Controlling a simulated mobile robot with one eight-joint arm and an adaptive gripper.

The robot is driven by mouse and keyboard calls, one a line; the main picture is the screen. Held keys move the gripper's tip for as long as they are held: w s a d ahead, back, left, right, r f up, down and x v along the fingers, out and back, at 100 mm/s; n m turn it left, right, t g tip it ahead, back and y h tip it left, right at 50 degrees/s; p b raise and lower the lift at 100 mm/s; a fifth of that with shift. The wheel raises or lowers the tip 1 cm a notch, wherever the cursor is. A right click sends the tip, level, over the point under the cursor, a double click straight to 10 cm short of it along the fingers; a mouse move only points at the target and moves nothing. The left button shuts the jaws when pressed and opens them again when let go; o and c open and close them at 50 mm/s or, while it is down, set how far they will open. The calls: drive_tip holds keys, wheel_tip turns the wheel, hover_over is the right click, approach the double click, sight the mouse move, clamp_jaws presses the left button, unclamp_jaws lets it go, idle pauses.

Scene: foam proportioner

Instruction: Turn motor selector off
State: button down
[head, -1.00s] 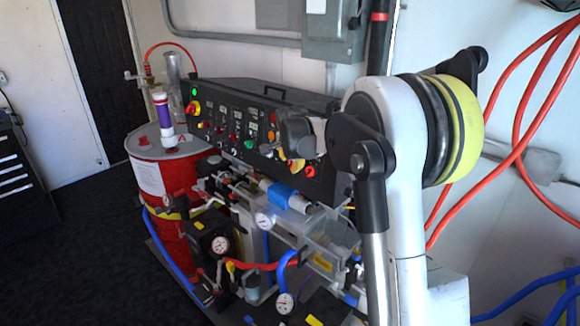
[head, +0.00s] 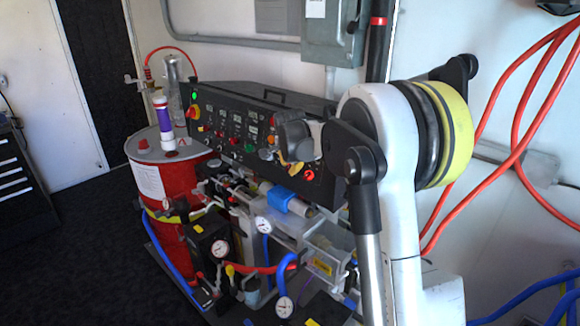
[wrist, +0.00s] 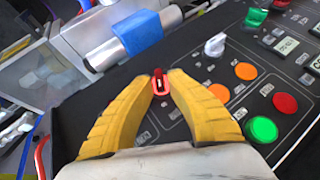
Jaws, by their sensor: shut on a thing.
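The black control panel (head: 235,115) stands in the middle of the head view. In the wrist view, a small red selector knob (wrist: 160,82) with a pale mark sits on the panel's lower edge. The yellow fingertips of my gripper (wrist: 160,76) close around this knob from both sides. I cannot read its label, so I cannot confirm that it is the motor selector. In the head view my gripper (head: 291,160) is at the panel's right part, and its wrist hides some of the controls.
A white knob (wrist: 215,45), orange buttons (wrist: 245,71), a red button (wrist: 285,103) and a green button (wrist: 262,129) lie close by. Pipes and a blue-banded cylinder (head: 290,199) sit below the panel. A red drum (head: 175,185) stands left.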

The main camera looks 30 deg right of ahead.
drive_tip(key=g+p, duration=0.1)
drive_tip(key=n+g+p, duration=0.1)
drive_tip(key=n+g+h+p, duration=0.1)
drive_tip(key=g, duration=0.1)
drive_tip(key=shift+w+a+r+p, duration=0.15)
drive_tip(key=shift+w+a+p, duration=0.1)
drive_tip(key=shift+p, duration=0.15)
drive_tip(key=g+p, duration=0.1)
drive_tip(key=n+g+h, duration=0.1)
drive_tip(key=g+p, duration=0.1)
drive_tip(key=g, duration=0.1)
drive_tip(key=shift+w+n+h+p, duration=0.25)
drive_tip(key=shift+n+h+p, duration=0.1)
drive_tip(key=shift+n+h, duration=0.05)
drive_tip(key=shift+d+f+n+g+h+p, duration=0.1)
drive_tip(key=shift+f+n+g+h+p, duration=0.15)
drive_tip(key=shift+g+p, duration=0.3)
